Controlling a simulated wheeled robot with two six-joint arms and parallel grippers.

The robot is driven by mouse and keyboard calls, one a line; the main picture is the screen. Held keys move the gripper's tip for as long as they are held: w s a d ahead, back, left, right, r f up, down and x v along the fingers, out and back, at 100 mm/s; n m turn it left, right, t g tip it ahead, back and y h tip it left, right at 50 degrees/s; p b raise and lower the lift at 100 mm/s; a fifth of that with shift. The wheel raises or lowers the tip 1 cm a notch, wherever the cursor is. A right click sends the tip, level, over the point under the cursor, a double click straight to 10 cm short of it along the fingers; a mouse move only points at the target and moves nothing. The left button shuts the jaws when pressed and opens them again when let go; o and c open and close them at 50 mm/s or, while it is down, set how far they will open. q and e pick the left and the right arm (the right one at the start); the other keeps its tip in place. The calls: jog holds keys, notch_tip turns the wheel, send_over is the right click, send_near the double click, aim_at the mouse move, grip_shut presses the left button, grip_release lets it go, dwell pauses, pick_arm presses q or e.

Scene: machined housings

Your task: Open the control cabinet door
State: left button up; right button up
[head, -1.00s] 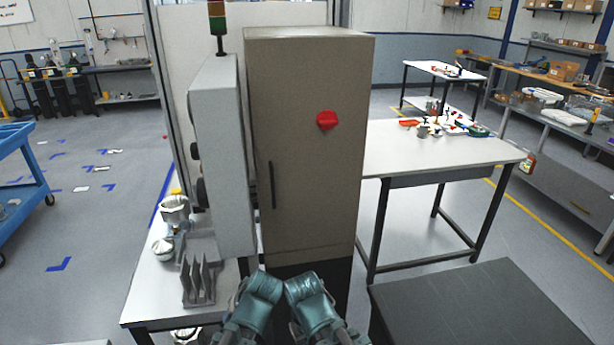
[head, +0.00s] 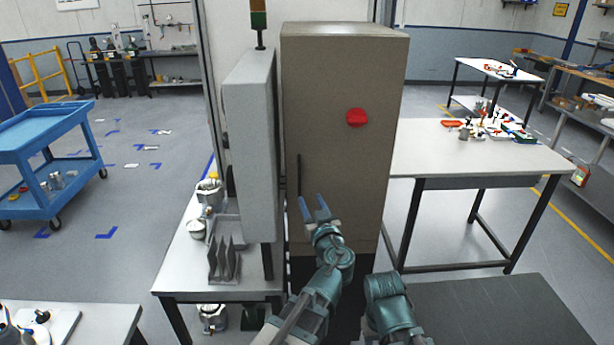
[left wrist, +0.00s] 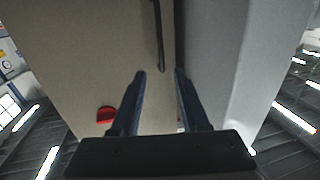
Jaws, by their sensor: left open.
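The control cabinet (head: 340,150) is a tall brown-grey box in the middle of the head view, with its door shut. A dark vertical handle (head: 299,176) is on the door's left side, and a red knob (head: 357,118) is higher up to the right. My left gripper (head: 315,204) is open and empty, raised in front of the door close to the handle's lower end. In the left wrist view the handle (left wrist: 159,40) shows beyond the open fingers (left wrist: 160,78), between their lines. Whether the fingers touch the door is unclear. My right gripper is not visible; only part of that arm shows.
A grey panel box (head: 250,145) stands close along the cabinet's left side, above a white table (head: 185,272) with metal parts. A white table (head: 480,158) stands to the right. A blue cart (head: 45,150) is at the left. Open floor lies between cart and table.

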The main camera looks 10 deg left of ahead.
aim_at(300, 177)
pick_arm(q)
jog(key=x, duration=1.4)
jog(key=shift+s, duration=0.1)
jog(key=shift+c, duration=0.2)
grip_shut()
dwell(1.0)
